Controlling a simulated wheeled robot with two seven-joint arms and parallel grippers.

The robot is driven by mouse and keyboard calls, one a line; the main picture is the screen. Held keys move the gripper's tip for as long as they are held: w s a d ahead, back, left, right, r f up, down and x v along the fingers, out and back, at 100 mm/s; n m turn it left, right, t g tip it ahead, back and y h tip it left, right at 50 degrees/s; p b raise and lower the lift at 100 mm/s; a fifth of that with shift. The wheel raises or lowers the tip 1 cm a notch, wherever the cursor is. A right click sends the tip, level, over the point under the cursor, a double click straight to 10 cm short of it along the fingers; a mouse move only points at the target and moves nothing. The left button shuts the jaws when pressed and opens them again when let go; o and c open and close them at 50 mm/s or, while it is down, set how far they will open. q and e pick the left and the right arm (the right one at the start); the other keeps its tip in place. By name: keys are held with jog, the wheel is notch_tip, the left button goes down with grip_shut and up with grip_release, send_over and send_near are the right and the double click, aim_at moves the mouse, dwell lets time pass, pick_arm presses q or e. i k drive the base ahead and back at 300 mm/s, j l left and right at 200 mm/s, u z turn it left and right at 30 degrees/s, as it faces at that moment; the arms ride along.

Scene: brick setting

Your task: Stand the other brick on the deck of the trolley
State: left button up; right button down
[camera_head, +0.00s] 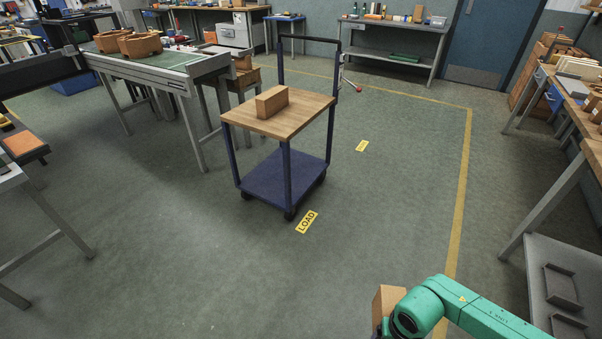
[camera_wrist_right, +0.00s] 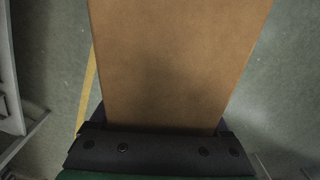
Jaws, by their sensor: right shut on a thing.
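A trolley with a wooden deck (camera_head: 300,113), blue legs and a blue lower shelf (camera_head: 284,178) stands on the floor near the middle of the head view. One brown brick (camera_head: 271,102) rests on its deck, towards the left. My right gripper (camera_wrist_right: 155,132) is shut on another brown brick (camera_wrist_right: 175,60), which fills most of the right wrist view. This brick also shows at the bottom of the head view (camera_head: 387,303), partly hidden by my green right arm, well apart from the trolley and nearer to me. My left gripper is not in view.
A yellow LOAD label (camera_head: 306,222) lies on the floor before the trolley. A bench with brown blocks (camera_head: 140,45) is left of it. A workbench (camera_head: 590,110) lines the right side. Open floor lies between me and the trolley.

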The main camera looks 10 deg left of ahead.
aim_at(292, 115)
jog(key=i+l+u, duration=0.15)
jog(key=i+u, duration=0.25)
jog(key=i, duration=0.15)
jog(key=i+l+u, duration=0.85)
jog(key=i, duration=0.2)
